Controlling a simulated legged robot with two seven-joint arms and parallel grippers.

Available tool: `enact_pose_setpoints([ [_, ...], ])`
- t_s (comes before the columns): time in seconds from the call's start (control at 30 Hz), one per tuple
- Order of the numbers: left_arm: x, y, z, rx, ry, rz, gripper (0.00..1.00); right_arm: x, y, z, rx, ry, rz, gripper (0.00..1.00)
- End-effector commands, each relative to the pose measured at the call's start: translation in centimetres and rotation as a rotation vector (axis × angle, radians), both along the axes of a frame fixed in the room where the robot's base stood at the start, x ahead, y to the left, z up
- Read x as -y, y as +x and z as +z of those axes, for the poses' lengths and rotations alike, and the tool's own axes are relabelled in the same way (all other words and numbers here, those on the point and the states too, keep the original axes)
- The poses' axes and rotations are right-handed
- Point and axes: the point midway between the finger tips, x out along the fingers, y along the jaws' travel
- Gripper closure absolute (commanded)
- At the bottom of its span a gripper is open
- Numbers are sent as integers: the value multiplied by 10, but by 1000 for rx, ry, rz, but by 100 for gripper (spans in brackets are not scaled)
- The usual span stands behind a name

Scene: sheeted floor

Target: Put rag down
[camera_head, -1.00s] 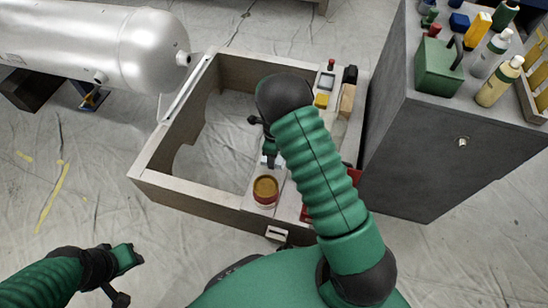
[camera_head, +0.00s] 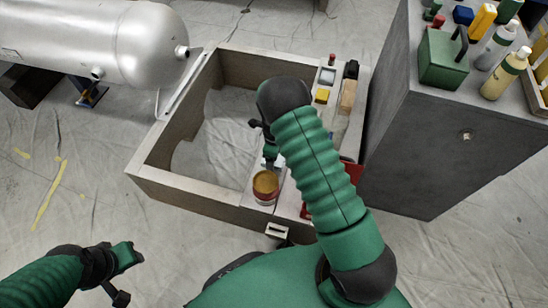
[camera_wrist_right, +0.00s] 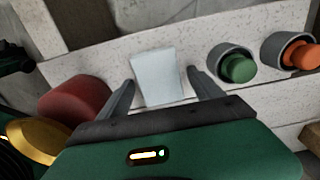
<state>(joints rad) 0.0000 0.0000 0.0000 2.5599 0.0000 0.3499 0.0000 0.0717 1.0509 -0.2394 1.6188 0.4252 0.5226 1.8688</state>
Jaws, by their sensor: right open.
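A pale, flat, squarish piece, which looks like the rag (camera_wrist_right: 158,78), lies on the speckled light ledge in the right wrist view. My right gripper (camera_wrist_right: 160,92) is open, with one finger on each side of the piece. I cannot tell whether the fingers touch it. In the head view my right gripper (camera_head: 270,160) is low over the near right part of the wooden frame, partly hidden by my own arm. My left gripper (camera_head: 128,270) hangs over the floor at lower left, and its jaw opening is unclear.
A can with a brown top (camera_head: 265,186) stands close beside my right gripper. Green (camera_wrist_right: 238,68) and orange (camera_wrist_right: 300,55) items sit in grey cups on the ledge. A grey cabinet (camera_head: 425,150) stands right, a silver tank (camera_head: 110,45) back left.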

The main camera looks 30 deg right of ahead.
Motion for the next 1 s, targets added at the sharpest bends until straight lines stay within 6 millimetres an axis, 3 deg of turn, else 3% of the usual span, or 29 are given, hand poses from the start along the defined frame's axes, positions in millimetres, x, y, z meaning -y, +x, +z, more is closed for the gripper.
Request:
enact_pose_setpoints([
  [0.1,0,0,-17,0,0,0,64,0,0,-11,0,0,1,25],
  [0.13,0,-1,-1,-2,0,0,64,0,1,7,2,-1,1,25],
  [0.33,0,0,47,1,0,0,64,7,-4,66,0,0,-1,25],
  [0.63,0,0,78,0,0,0,64,7,-3,142,1,0,1,25],
  [0.87,0,0,86,0,0,0,64,6,-4,167,2,1,14,25],
  [1.0,0,0,85,-1,0,0,64,-9,-15,187,22,7,238,25],
])
